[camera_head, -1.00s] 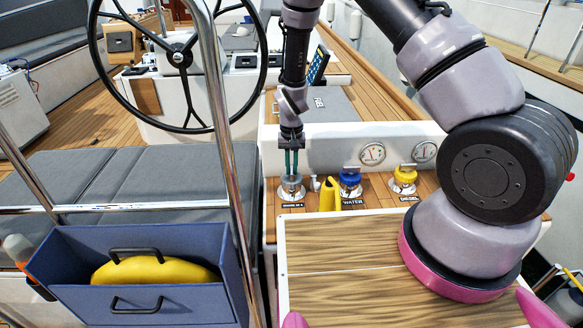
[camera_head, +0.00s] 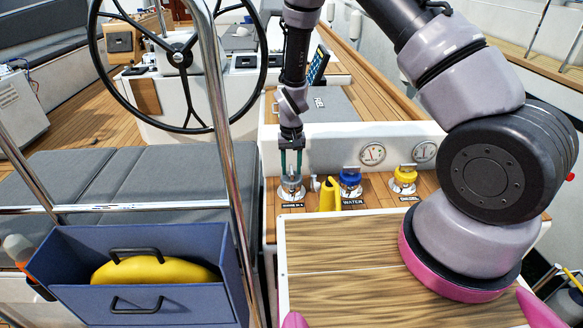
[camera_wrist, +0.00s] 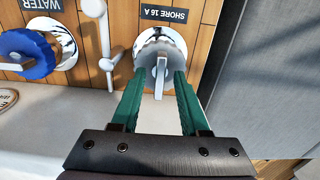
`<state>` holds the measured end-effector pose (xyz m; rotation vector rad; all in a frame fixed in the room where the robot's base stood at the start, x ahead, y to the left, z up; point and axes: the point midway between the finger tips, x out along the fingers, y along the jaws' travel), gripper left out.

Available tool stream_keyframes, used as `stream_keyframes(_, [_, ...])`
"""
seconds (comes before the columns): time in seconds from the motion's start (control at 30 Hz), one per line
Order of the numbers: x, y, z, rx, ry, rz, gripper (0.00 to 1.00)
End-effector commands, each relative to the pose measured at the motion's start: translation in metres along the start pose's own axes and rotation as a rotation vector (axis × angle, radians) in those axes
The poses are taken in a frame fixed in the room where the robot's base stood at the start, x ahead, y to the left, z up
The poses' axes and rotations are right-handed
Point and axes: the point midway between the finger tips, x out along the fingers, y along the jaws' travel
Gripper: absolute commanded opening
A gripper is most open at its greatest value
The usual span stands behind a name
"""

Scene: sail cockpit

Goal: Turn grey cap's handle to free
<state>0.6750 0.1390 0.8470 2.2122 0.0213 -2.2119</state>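The grey cap (camera_head: 291,189) sits on the wooden side panel above the SHORE 16 A label, left of the blue cap. In the wrist view the grey cap (camera_wrist: 160,42) is a round fitting with a grey bar handle (camera_wrist: 160,78) that points toward my gripper. My gripper (camera_head: 291,172) is over the cap from above. In the wrist view the green fingers of my gripper (camera_wrist: 160,74) are apart, one on each side of the handle, with a visible gap on both sides. Whether the fingertips touch the cap's rim I cannot tell.
The blue WATER cap (camera_head: 350,183) and the yellow DIESEL cap (camera_head: 404,178) stand to the right. A yellow object (camera_head: 328,194) and a small white fitting (camera_wrist: 107,63) are close beside the grey cap. A wooden table (camera_head: 360,265) lies in front; a steel rail (camera_head: 222,120) rises at left.

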Motion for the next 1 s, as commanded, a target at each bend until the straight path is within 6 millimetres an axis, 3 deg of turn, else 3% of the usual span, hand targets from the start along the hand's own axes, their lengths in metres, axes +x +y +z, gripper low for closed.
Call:
stream_keyframes(0.27, [-0.013, 0.000, 0.000, 0.000, 0.001, -0.001, 0.45])
stream_keyframes(0.7, [-0.094, 0.000, -0.001, 0.000, 0.002, -0.001, 0.45])
stream_keyframes(1.0, [-0.108, 0.000, 0.000, 0.000, 0.000, 0.000, 0.45])
